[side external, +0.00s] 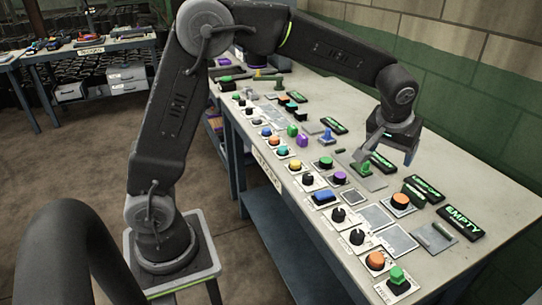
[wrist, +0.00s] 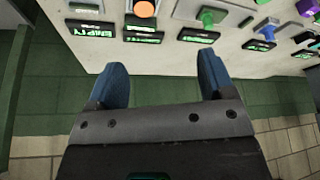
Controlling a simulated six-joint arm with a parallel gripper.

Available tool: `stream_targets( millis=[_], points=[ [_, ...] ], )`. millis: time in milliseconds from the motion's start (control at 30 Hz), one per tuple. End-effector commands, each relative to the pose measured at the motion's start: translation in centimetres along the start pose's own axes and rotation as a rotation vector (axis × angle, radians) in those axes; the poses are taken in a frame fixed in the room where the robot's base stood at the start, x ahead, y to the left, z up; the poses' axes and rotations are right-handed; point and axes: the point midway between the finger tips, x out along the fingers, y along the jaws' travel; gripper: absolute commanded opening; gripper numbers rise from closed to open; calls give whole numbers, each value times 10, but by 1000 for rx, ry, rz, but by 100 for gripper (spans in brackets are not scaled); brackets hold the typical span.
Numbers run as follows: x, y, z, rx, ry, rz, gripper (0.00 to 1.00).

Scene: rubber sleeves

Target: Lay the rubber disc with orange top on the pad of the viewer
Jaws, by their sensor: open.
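My gripper (side external: 388,156) is open and empty, above the back part of the table; its two blue fingers also show in the wrist view (wrist: 160,70). A black disc with an orange top (side external: 401,200) sits on a grey plate in front of a green-lit display; it also shows at the top of the wrist view (wrist: 144,8). A similar orange-topped disc (side external: 376,261) sits on a light card near the table's front edge. A display reading EMPTY (side external: 460,222) stands behind a grey pad (side external: 433,237). I cannot tell for certain which device is the viewer.
A green piece (side external: 366,169) and a blue piece (side external: 327,135) stand on plates by other displays. Several coloured knobs on cards line the front edge. Two bare grey plates (side external: 376,217) lie mid-table. A green-and-grey wall (side external: 470,110) runs behind the table.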

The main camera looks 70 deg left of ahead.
Motion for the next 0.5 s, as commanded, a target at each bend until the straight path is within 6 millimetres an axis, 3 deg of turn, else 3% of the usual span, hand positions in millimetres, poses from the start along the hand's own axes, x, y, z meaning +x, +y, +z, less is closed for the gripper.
stream_targets(
  millis=[33, 200, 333, 500],
  points=[
    [-25, -15, 10, 21, 7, 16, 75],
    [-84, -58, 54, 116, 20, 61, 75],
    [-115, -88, 97, 190, 36, 96, 75],
    [-135, -121, 156, 284, 64, 138, 75]
  ],
)
